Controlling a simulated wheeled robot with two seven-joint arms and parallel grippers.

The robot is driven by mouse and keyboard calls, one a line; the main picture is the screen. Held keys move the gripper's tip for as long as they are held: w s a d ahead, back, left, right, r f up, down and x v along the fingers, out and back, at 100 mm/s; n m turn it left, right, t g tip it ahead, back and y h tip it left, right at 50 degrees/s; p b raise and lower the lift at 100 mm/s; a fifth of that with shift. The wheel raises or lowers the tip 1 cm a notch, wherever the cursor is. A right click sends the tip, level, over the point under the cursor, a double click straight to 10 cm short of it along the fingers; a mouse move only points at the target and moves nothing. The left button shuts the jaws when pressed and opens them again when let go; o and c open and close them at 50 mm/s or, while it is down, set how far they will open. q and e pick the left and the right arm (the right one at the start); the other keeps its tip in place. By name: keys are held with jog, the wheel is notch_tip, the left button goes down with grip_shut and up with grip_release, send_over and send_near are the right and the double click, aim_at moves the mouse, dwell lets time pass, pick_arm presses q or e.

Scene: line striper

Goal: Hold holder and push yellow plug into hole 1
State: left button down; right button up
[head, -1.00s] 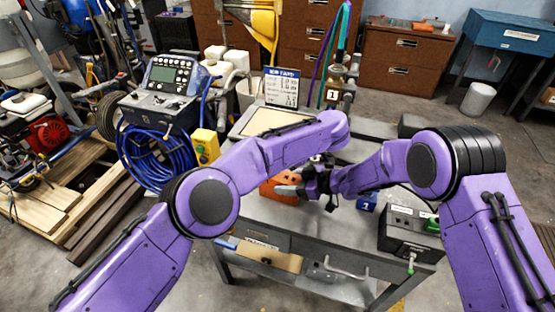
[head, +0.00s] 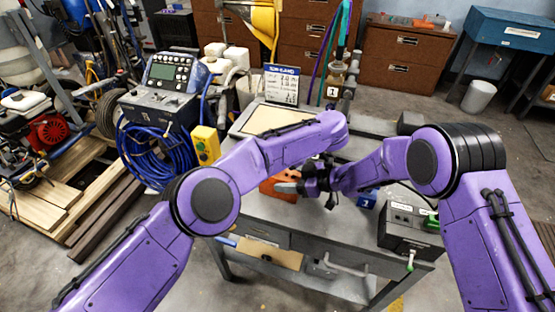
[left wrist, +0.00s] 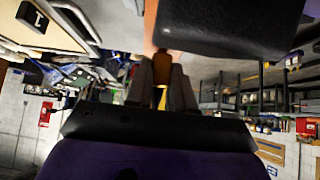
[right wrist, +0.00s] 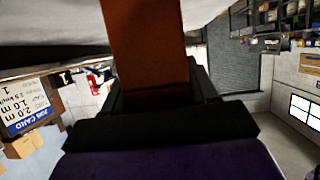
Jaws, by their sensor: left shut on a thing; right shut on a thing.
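The orange holder (head: 279,187) sits on the grey cart top, partly hidden by my grippers and left forearm. My right gripper (head: 288,187) is shut on the holder, which fills the space between its fingers as an orange-brown block in the right wrist view (right wrist: 150,45). My left gripper (left wrist: 161,90) has its fingers close together with a small yellow patch (left wrist: 161,99) between them, which looks like the yellow plug. The holder's orange-brown face (left wrist: 162,66) is just beyond these fingertips. Hole 1 and the plug's tip cannot be made out.
A blue block (head: 367,199) and a black box with a green switch (head: 408,226) stand at the right of the cart top (head: 330,222). A job card (head: 282,86) stands at the back.

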pick_arm(q)
jog(key=shift+s+f, duration=0.2)
pick_arm(e)
jog(key=shift+w+r, duration=0.1)
pick_arm(q)
jog(key=shift+d+r, duration=0.1)
pick_arm(e)
jog(key=shift+d, duration=0.1)
pick_arm(q)
jog(key=shift+r, duration=0.15)
jog(key=shift+w+r, duration=0.1)
jog(key=shift+r, duration=0.4)
jog(key=shift+w+r, duration=0.1)
dwell(0.4)
jog(key=shift+f, duration=0.7)
dwell(1.1)
jog(key=shift+s+f, duration=0.15)
jog(key=shift+s, duration=0.05)
dwell(0.6)
